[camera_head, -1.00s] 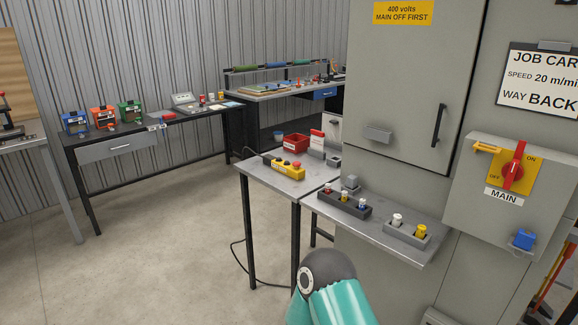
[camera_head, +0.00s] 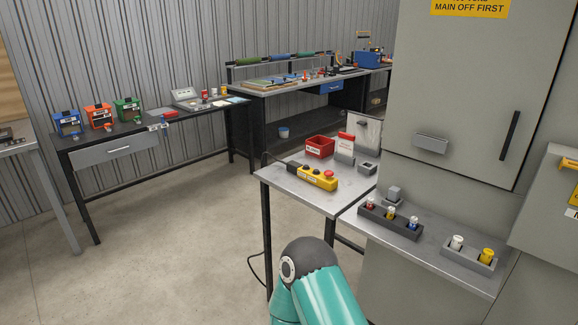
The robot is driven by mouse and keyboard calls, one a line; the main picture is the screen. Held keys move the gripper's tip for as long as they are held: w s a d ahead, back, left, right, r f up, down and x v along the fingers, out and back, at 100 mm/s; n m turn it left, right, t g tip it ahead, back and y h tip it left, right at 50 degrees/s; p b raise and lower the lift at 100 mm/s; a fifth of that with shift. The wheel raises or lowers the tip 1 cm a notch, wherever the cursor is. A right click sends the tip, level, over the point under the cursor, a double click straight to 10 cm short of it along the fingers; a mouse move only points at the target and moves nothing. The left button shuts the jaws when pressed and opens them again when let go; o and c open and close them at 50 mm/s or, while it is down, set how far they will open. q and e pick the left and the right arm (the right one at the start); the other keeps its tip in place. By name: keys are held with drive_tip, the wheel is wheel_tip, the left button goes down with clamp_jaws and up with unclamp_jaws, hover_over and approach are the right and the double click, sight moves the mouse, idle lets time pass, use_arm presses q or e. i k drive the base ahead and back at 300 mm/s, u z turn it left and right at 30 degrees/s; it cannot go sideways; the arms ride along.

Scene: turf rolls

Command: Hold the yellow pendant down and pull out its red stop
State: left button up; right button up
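The yellow pendant (camera_head: 318,178) lies on the small grey table (camera_head: 300,194) in the middle of the view. Whether the stop is pressed in or out is too small to tell. A teal arm of mine with a dark joint shows at the bottom centre, below and in front of the table. Neither gripper is in view, and nothing of mine touches the pendant.
A red bin (camera_head: 319,147) and a white-and-red box (camera_head: 345,148) stand behind the pendant. A dark holder (camera_head: 390,222) and a grey holder (camera_head: 468,254) with small cylinders are on the shelf at right. The tall grey cabinet (camera_head: 455,90) blocks the right. Open floor (camera_head: 170,240) lies left.

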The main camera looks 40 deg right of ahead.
sight(329, 173)
drive_tip(key=i, duration=2.75)
drive_tip(key=z, duration=2.85)
drive_tip(key=k, duration=0.55)
drive_tip(key=z, duration=0.3)
drive_tip(key=i, duration=1.55)
drive_tip(key=u, duration=0.3)
